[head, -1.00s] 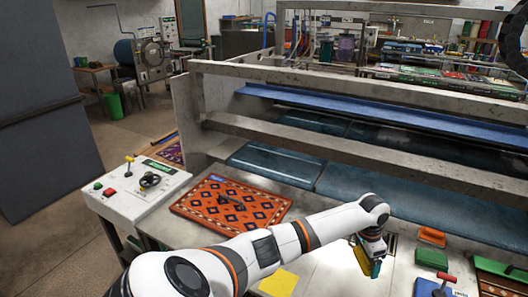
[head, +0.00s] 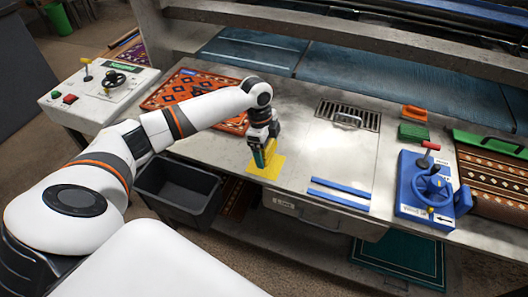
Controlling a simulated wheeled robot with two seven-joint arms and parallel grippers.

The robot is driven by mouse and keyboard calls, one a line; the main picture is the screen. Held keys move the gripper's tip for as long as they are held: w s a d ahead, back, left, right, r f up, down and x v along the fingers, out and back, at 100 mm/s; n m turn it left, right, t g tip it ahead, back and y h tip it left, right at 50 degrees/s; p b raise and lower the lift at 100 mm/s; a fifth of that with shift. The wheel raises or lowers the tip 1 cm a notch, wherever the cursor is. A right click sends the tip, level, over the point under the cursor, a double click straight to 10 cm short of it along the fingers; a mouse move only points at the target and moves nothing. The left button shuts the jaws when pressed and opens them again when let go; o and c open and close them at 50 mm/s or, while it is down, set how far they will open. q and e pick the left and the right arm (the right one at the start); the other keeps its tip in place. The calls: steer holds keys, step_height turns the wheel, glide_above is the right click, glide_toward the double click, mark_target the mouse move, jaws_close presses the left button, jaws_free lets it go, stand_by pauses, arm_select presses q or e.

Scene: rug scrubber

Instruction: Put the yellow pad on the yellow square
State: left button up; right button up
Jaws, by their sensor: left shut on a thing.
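My left gripper (head: 262,150) is shut on the yellow pad (head: 270,149), at the front edge of the metal table. The pad is partly hidden by the fingers. The yellow square (head: 266,169) is a flat patch on the table directly under and around the held pad. I cannot tell whether the pad touches the square or hangs just above it. My right gripper is not in view.
An orange pad (head: 414,113) and a green pad (head: 413,132) lie right of the drain grate (head: 348,115). A blue valve box (head: 425,187) stands at right, a white control box (head: 98,95) at left. A dark bin (head: 178,188) stands below the table's front. Mid-table is clear.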

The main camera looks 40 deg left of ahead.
mark_target(266, 157)
arm_select(q)
step_height(266, 157, down, 4)
steer(key=shift+r+p, duration=0.15)
steer(key=shift+p, duration=0.2)
steer(key=shift+f, duration=0.25)
steer(key=o, duration=0.7)
steer(key=shift+f, duration=0.15)
steer(key=r, duration=0.4)
steer(key=a+r+b, duration=0.1)
steer(key=r, duration=0.3)
steer(key=r+b, duration=0.1)
steer(key=r, duration=0.3)
steer(key=shift+s+a+r, duration=0.15)
steer(key=shift+s+a, duration=0.05)
steer(key=shift+a, duration=0.15)
